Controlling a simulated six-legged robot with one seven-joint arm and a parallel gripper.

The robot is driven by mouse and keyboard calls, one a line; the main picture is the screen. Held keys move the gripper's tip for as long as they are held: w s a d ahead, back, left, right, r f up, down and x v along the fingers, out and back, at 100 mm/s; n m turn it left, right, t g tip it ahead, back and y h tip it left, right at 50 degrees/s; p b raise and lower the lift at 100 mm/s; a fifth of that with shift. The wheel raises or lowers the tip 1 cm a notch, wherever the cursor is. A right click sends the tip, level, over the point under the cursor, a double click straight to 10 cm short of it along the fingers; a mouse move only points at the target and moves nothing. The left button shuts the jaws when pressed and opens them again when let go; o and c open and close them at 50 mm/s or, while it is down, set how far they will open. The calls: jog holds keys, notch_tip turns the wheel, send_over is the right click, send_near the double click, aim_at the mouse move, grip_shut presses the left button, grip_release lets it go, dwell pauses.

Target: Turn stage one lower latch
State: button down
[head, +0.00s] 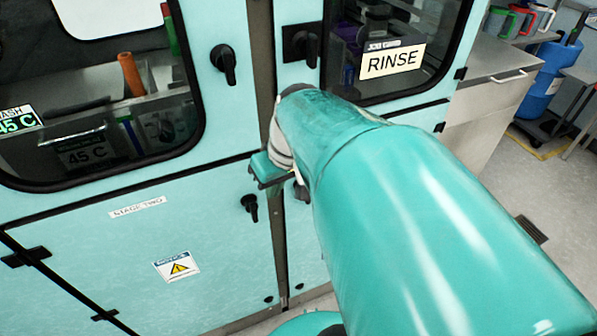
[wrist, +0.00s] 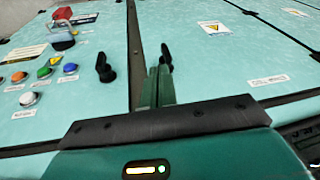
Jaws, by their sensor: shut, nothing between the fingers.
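Two black lower latches flank the vertical seam between cabinet panels. The latch on the panel labelled STAGE TWO (head: 250,206) shows clearly in the head view; in the wrist view it appears as the right latch (wrist: 166,60), partly behind a fingertip. The latch on the neighbouring panel (wrist: 105,67) stands clear of my fingers in the wrist view, and is mostly hidden by my arm in the head view. No readable label marks it as stage one. My gripper (wrist: 158,72) is shut and empty, its fingers near the seam between the latches. Contact with either latch cannot be told.
Two upper black latches (head: 224,64) (head: 301,47) sit beside the windows. Coloured buttons (wrist: 45,72) and a padlock-like grey and red item (wrist: 61,36) are on the neighbouring panel. A steel counter (head: 497,70) and blue container (head: 545,90) stand at the right.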

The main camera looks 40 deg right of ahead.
jog(key=s+d+f+t+y, duration=0.1)
jog(key=s+d+f, duration=0.15)
jog(key=d, duration=0.85)
jog(key=s+d+f+t+y, duration=0.2)
jog(key=d+f, duration=0.2)
jog(key=d, duration=0.7)
jog(key=w+a+f+m, duration=0.1)
jog(key=w+a+f, duration=0.4)
jog(key=a+f, duration=0.2)
jog(key=shift+w+a+f, duration=0.25)
jog(key=shift+a+f, duration=0.05)
